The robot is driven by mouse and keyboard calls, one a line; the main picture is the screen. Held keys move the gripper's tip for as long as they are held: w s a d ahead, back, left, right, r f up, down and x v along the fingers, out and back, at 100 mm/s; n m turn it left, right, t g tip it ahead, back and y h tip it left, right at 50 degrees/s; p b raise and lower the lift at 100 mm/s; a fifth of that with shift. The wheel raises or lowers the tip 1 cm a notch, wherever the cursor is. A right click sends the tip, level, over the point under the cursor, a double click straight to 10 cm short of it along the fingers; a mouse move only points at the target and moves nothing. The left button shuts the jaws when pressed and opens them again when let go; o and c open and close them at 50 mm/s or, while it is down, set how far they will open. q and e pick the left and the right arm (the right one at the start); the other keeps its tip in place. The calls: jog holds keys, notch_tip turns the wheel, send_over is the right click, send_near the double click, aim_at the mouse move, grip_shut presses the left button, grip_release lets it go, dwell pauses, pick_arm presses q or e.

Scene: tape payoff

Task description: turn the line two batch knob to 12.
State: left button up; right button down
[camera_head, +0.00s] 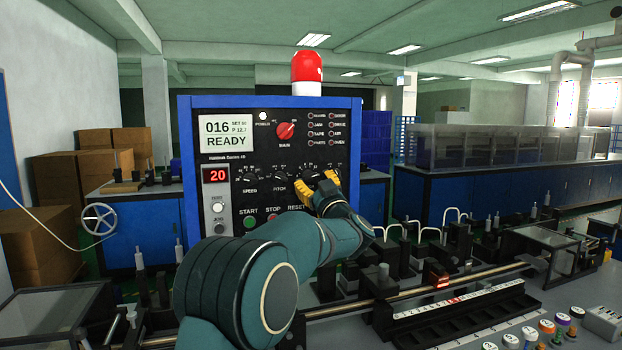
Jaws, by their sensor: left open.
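The control panel (190,150) stands upright ahead of me, black-faced in a blue frame. Its lower row has small black knobs with white scales; the speed knob (249,177) and the pitch knob (280,178) show. Another black knob (310,176) sits right of pitch, just by my gripper; its label is covered, so I cannot tell whether it is the batch knob. My left gripper (319,184), with yellow fingers, is open in front of the right end of this row. Whether it touches a knob is unclear. My right gripper is not in view.
Above the row are a red main switch (286,131) and a display (226,134) reading READY. A red readout (216,175) shows 20. The green start button (250,223) lies below, near my left arm. A machine bed with a rail (460,275) fills the lower right.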

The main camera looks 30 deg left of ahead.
aim_at(309, 176)
pick_arm(q)
jog(key=shift+x, duration=1.25)
grip_shut()
jog(key=shift+n+g, duration=0.3)
jog(key=shift+n, duration=0.3)
jog(key=shift+r+n+g+y+p, duration=0.15)
jog(key=shift+n+g+p, duration=0.4)
jog(key=shift+n, duration=1.1)
jog(key=shift+f+n+g+y+p, duration=0.15)
jog(key=shift+n+g, duration=0.8)
jog(key=shift+n, duration=0.7)
jog(key=shift+r, duration=0.1)
grip_release()
